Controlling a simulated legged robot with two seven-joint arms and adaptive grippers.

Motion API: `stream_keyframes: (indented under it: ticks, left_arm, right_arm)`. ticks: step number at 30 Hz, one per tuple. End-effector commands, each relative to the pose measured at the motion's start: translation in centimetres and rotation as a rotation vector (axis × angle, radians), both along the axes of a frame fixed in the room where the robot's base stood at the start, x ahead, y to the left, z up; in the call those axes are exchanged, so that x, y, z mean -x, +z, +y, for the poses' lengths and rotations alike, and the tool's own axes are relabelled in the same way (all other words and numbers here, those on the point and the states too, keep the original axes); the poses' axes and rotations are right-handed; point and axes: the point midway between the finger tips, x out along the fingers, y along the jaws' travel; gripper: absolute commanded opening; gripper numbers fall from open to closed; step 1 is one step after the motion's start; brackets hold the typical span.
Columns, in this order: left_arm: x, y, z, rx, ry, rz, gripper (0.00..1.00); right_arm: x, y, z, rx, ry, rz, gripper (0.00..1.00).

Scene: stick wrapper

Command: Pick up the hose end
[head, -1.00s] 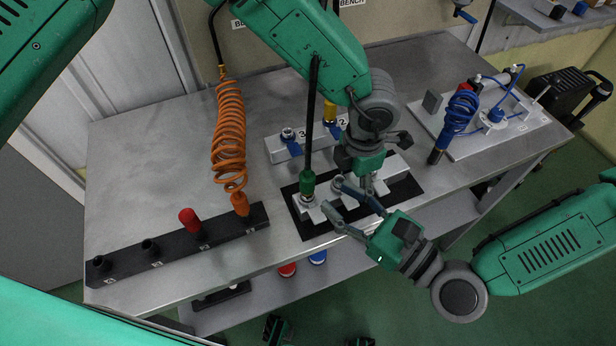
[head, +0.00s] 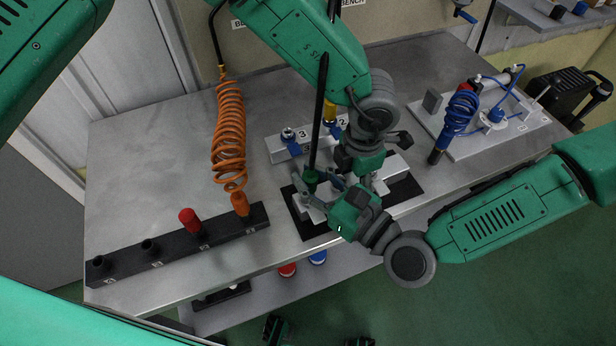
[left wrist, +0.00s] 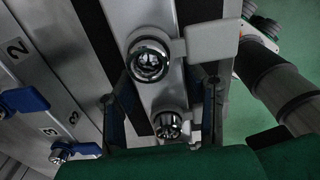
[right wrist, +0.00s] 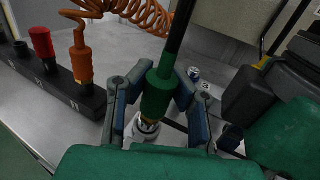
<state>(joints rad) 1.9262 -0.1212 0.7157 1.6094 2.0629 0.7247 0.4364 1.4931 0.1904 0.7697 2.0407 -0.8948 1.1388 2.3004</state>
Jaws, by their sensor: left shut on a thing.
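The hose end is a green connector (head: 311,178) on a black hose (head: 319,105), upright on a metal fitting of the pale fixture block (head: 316,215). In the right wrist view the green end (right wrist: 158,92) stands between my right gripper's fingers (right wrist: 158,105). The right gripper (head: 317,189) is open around it; gaps show on both sides at the connector's lower part. My left gripper (head: 368,185) is shut on the pale fixture block, one finger on each side of it in the left wrist view (left wrist: 165,112). Its fingertips are partly hidden in the head view.
An orange coiled hose (head: 229,130) ends in a black rack (head: 175,246) with a red cap (head: 190,221). A valve block (head: 280,152) stands behind the fixture. A blue coiled hose (head: 460,113) is at the right. The table's left middle is clear.

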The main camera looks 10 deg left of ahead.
Motion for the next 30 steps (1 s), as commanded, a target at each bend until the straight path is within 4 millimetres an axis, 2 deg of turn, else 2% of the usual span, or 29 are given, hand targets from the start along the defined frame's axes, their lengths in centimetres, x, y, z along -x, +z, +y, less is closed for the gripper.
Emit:
stream_keyframes:
  ticks: [11, 14, 17, 25, 30]
  left_arm:
    - [-0.1, 0.0, 0.1, -0.001, 0.001, -0.001, 0.00]
    - [-0.1, 0.0, 0.1, -0.001, 0.001, 0.000, 0.00]
    - [-0.1, 0.0, 0.1, -0.001, 0.002, 0.000, 0.00]
    - [-0.1, 0.0, 0.1, -0.001, 0.002, 0.000, 0.00]
    - [-0.1, 0.0, 0.1, -0.001, 0.002, 0.000, 0.00]
  right_arm:
    - [0.0, 0.0, 0.0, 0.000, 0.000, -0.001, 0.00]
    - [0.0, 0.6, 0.0, 0.000, 0.000, -0.001, 0.00]
    - [0.0, 2.0, 0.0, -0.001, 0.001, -0.003, 0.00]
    - [0.0, 7.5, 0.0, -0.002, 0.000, -0.002, 0.00]
    - [0.0, 9.5, 0.0, 0.000, 0.001, -0.001, 0.00]
